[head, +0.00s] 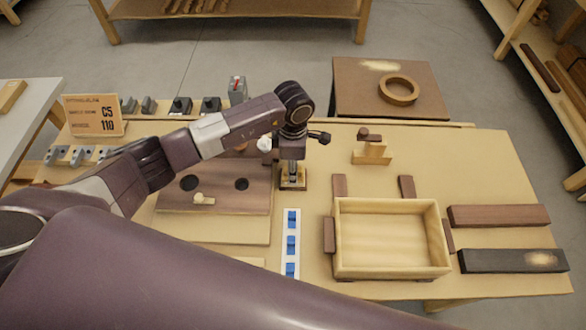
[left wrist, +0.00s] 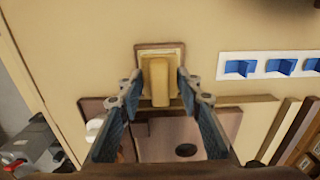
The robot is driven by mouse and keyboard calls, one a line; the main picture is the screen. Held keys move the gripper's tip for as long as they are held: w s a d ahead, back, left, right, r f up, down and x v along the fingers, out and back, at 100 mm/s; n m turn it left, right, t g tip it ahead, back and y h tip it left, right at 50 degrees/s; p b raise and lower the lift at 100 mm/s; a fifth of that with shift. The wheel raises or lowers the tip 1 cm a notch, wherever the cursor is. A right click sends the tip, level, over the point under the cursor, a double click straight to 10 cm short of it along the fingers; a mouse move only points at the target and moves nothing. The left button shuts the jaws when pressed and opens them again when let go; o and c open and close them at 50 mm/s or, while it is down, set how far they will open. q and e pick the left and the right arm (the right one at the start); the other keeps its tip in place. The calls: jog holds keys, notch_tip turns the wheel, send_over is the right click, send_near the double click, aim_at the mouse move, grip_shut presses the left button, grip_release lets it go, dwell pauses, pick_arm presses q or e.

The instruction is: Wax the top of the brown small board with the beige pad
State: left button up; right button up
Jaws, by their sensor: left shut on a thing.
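My left gripper (head: 292,172) points straight down at the middle of the bench. In the left wrist view its two fingers (left wrist: 160,90) are closed on the sides of a beige block (left wrist: 159,80), which looks like the pad's grip. The pad's wider beige part (left wrist: 176,50) shows over a small brown square base (left wrist: 140,48); I cannot tell whether they touch. A reddish-brown board (head: 498,216), the likely small board, lies flat at the right of the bench, well away from the gripper. A black board (head: 490,261) with a pale patch lies in front of it. My right gripper is not in view.
An open wooden box (head: 392,272) stands between the gripper and the boards. A wooden stand (head: 371,154) is behind it. A brown board with holes (head: 225,190) and a white strip with blue pieces (head: 291,232) are nearby. Bare bench (head: 465,165) lies at the back right.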

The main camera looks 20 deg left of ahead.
pick_arm(q)
jog(key=shift+s, duration=0.1)
jog(key=shift+r+p, duration=0.45)
jog(key=shift+r, duration=0.15)
jog(key=shift+r+p, duration=1.6)
jog(key=shift+r, duration=1.25)
jog(key=s+a+r+m+b, duration=0.2)
jog(key=s+r+m+b, duration=0.1)
jog(key=s+r+m, duration=0.4)
jog(key=s+a+r+m+b, duration=0.2)
jog(key=s+r+m, duration=0.4)
jog(key=m, duration=0.8)
jog(key=shift+s+r+b, duration=0.35)
jog(key=shift+r+b, duration=0.2)
jog(key=shift+b, duration=0.1)
